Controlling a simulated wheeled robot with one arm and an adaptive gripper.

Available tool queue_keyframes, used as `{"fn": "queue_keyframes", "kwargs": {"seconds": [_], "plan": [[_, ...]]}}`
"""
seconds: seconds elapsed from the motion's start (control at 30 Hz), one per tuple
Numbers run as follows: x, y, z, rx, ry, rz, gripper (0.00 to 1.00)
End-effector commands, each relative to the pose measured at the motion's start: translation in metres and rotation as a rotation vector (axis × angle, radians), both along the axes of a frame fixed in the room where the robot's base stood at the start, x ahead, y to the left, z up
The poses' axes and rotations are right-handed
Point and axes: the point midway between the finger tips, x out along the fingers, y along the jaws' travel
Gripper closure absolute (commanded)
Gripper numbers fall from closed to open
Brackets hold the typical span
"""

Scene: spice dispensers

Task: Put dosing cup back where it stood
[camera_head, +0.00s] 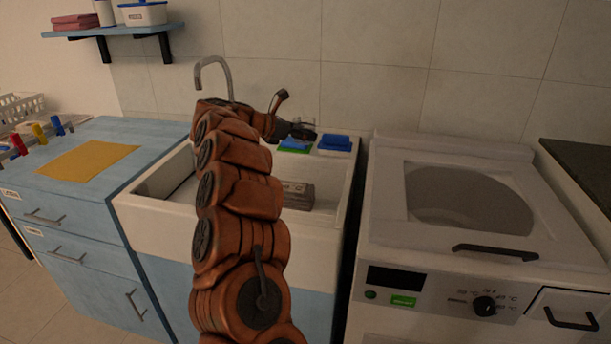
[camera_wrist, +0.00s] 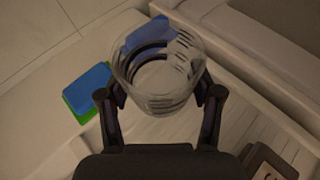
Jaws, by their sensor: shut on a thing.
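The dosing cup (camera_wrist: 158,80) is a clear, round, see-through cup, held between the two fingers of my gripper (camera_wrist: 160,94) in the wrist view. My gripper is shut on its sides, and its open rim faces the wrist camera. In the head view, my gripper (camera_head: 303,131) is at the back of the sink, above the ledge, and the cup is small and dark there. The cup appears to be above the ledge; I cannot tell whether its base touches anything. Part of a blue pad (camera_wrist: 142,33) shows behind and through the cup.
A blue-and-green pad (camera_head: 294,145) and a blue pad (camera_head: 335,142) lie on the ledge of the white sink (camera_head: 150,220). A grey-brown block (camera_head: 298,194) is in the basin. A faucet (camera_head: 213,66) rises behind my arm. A washing machine (camera_head: 400,240) stands at right.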

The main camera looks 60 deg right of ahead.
Motion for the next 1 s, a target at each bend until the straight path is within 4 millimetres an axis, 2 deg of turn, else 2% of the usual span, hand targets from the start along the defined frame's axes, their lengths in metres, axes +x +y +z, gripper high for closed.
{"fn": "queue_keyframes", "kwargs": {"seconds": [0.13,0.4,0.63,0.9,1.0], "plan": [[-0.004,-0.004,-0.006,0.0,0.002,-0.02,0.76],[-0.005,-0.004,-0.046,0.0,0.006,-0.021,0.76],[-0.004,-0.003,-0.064,-0.002,0.004,-0.019,0.76],[-0.004,-0.004,-0.097,0.001,0.002,-0.019,0.76],[-0.004,-0.003,-0.1,0.0,0.0,-0.019,0.76]]}}
